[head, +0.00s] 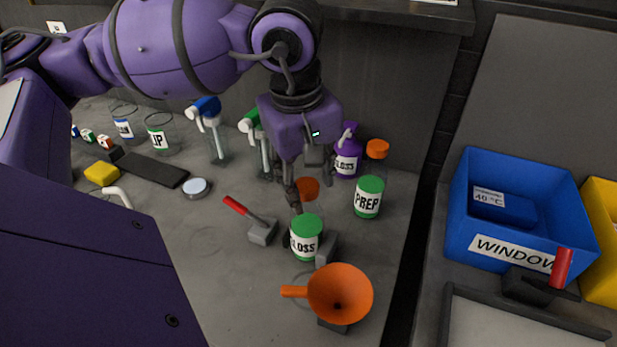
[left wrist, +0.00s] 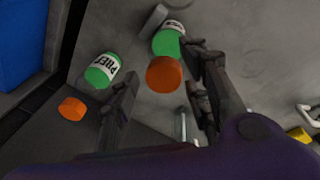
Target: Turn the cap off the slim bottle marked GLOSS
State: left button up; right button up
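The slim bottle marked GLOSS (head: 306,239) has a green label and an orange cap (head: 307,187), and stands upright on the grey bench. Its label also shows in the left wrist view (left wrist: 168,40), with the cap (left wrist: 163,75) in front of it. My left gripper (head: 311,190) points down at the cap from above. Its fingers are apart, one to each side of the cap in the left wrist view, with a clear gap on the left. Part of the bottle neck is hidden behind a finger. My right gripper is not in view.
A PREP bottle (head: 368,198) with an orange cap stands close on the right. A purple spray bottle (head: 346,165), also marked GLOSS, stands behind. A grey block (head: 327,249) is beside the slim bottle. An orange funnel (head: 340,293) and a red-handled tool (head: 262,230) are near.

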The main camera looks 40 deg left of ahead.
pick_arm(q)
jog(key=m, duration=0.2)
jog(key=shift+a+m, duration=0.1)
jog(key=shift+m, duration=0.3)
jog(key=m+h, duration=0.1)
jog(key=m, duration=0.7)
jog(key=shift+g+h, duration=0.3)
jog(key=shift+h, duration=0.1)
jog(key=m, duration=0.3)
jog(key=shift+b, duration=0.4)
jog(key=shift+c, duration=0.5)
grip_shut()
